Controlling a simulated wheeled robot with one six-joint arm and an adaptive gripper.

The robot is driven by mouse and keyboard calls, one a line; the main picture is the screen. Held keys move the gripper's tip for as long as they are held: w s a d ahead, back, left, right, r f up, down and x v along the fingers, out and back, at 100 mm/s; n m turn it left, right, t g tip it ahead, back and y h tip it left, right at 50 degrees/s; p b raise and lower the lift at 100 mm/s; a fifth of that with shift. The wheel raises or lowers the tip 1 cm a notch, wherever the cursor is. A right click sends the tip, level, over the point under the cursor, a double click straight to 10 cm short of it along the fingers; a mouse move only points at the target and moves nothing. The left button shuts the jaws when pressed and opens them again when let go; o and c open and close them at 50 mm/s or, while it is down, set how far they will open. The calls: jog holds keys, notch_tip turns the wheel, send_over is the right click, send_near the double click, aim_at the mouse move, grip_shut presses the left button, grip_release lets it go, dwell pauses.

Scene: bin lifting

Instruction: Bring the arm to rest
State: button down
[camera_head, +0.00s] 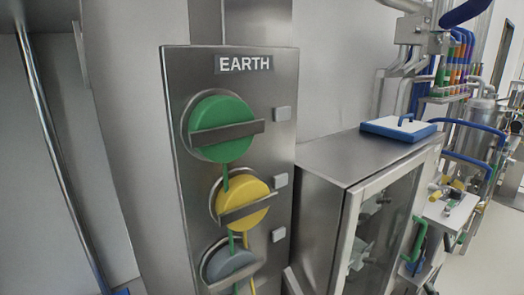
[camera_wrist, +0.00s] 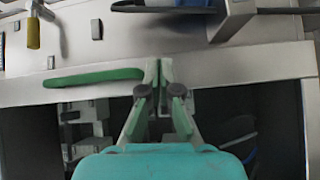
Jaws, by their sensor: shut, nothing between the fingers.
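My gripper (camera_wrist: 158,72) shows in the wrist view, with its teal body at the bottom and its two fingers running upward. The fingertips are together and nothing is held between them. They appear in front of a pale steel frame edge, just right of a long green handle (camera_wrist: 95,78). I cannot tell how far the tips are from that surface. My gripper does not show in the head view.
In the head view, a steel panel marked EARTH (camera_head: 280,65) carries green (camera_head: 222,150), yellow (camera_head: 240,190) and grey-blue (camera_head: 230,262) round fittings. Right of it stands a glass-doored steel cabinet (camera_head: 345,155) with a blue-edged white lid (camera_head: 398,127). Pipework and a side table (camera_head: 450,212) lie beyond.

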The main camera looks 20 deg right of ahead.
jog(key=s+a+f+m, duration=0.1)
jog(key=a+f, duration=0.1)
jog(key=a, duration=0.5)
jog(key=a+f+m, duration=0.1)
jog(key=a+f, duration=0.2)
jog(key=a, duration=0.4)
jog(key=s+a+m+y, duration=0.1)
jog(key=s+a, duration=0.3)
jog(key=a, duration=0.4)
jog(key=s+a+f+m+t+y, duration=0.15)
jog(key=s+a, duration=0.25)
jog(key=a, duration=0.5)
jog(key=s+a+m+g, duration=0.15)
jog(key=s+a, duration=0.25)
jog(key=a, duration=0.4)
jog(key=s+a+r+m+y, duration=0.1)
jog(key=s+a+r+m, duration=0.1)
jog(key=s+a+r, duration=0.4)
jog(key=s+a+r+m+y, duration=0.15)
jog(key=s+a, duration=0.25)
jog(key=s, duration=0.5)
jog(key=s+a+r+m+y, duration=0.1)
jog(key=s+a+r, duration=0.35)
jog(key=s, duration=0.25)
jog(key=s+a+r+m+g+y, duration=0.1)
jog(key=s+a+r, duration=0.1)
jog(key=s+r, duration=0.4)
jog(key=shift+a+r+m+g, duration=0.3)
jog(key=shift+a+r+m, duration=0.05)
jog(key=shift+r, duration=0.55)
